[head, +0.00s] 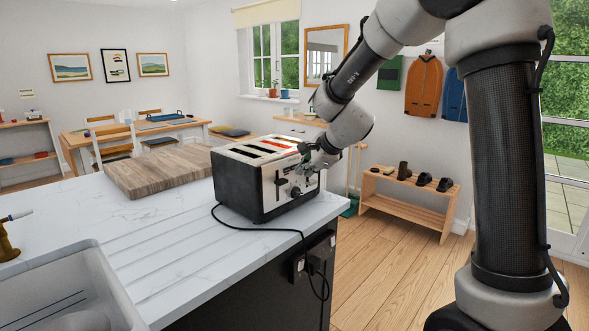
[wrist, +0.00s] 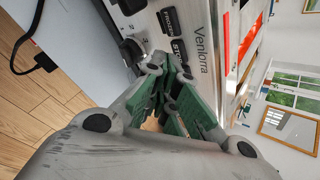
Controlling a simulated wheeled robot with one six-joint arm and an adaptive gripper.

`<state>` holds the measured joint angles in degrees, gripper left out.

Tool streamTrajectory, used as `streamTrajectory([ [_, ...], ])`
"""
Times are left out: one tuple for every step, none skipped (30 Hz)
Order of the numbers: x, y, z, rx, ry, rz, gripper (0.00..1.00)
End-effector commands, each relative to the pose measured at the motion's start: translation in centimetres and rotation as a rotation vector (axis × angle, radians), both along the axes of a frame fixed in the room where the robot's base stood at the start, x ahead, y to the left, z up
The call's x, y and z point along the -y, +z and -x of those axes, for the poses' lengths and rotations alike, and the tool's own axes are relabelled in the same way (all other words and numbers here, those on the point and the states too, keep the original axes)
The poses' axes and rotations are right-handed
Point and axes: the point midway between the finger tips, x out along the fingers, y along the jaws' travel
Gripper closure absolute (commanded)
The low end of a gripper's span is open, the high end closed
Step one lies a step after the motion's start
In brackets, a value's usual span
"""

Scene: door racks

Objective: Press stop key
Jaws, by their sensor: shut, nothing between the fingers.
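A black and silver toaster (head: 238,180) stands on the worktop in the head view, its control face turned toward my arm. In the wrist view that face shows sideways, with the name Venlorra on it. The dark stop key (wrist: 179,48) lies right at my fingertips, partly hidden by them. Another dark key (wrist: 168,20) sits beside it and a round black knob (wrist: 131,50) is to the left. My gripper (wrist: 168,64) is shut and empty, with green finger pads; it also shows in the head view (head: 314,160). I cannot tell whether the tips touch the key.
The toaster's slots glow orange on top. A black cord (head: 258,229) runs to a socket on the worktop's end. A sink (head: 75,290) is at front left.

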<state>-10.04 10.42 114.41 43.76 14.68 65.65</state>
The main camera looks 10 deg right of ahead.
Motion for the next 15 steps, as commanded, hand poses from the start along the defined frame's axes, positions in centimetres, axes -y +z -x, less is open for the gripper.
streamTrajectory([
  [-0.04, -0.01, -0.05, 0.000, 0.000, 0.000, 1.00],
  [-0.06, 0.00, -0.08, 0.000, 0.001, 0.001, 1.00],
  [-0.08, 0.00, -0.11, 0.000, 0.001, 0.001, 1.00],
  [-0.11, 0.00, -0.15, 0.000, 0.001, 0.001, 1.00],
  [-0.12, -0.01, -0.18, 0.000, 0.001, 0.001, 1.00],
  [-0.15, 0.00, -0.22, 0.000, 0.001, 0.001, 1.00],
  [-0.17, 0.00, -0.25, 0.000, 0.001, 0.001, 1.00],
  [-0.19, 0.00, -0.28, 0.000, 0.001, 0.001, 1.00],
  [-0.22, 0.01, -0.32, 0.000, 0.000, 0.000, 1.00],
  [-0.24, 0.00, -0.36, 0.000, 0.000, 0.000, 1.00],
  [-0.26, 0.01, -0.38, 0.000, 0.000, 0.000, 1.00],
  [-0.30, 0.02, -0.43, 0.000, 0.000, 0.000, 1.00],
  [-0.32, 0.01, -0.45, 0.000, 0.000, 0.000, 1.00],
  [-0.34, 0.01, -0.48, 0.000, 0.000, 0.000, 1.00],
  [-0.38, 0.02, -0.53, 0.001, 0.000, 0.000, 1.00],
])
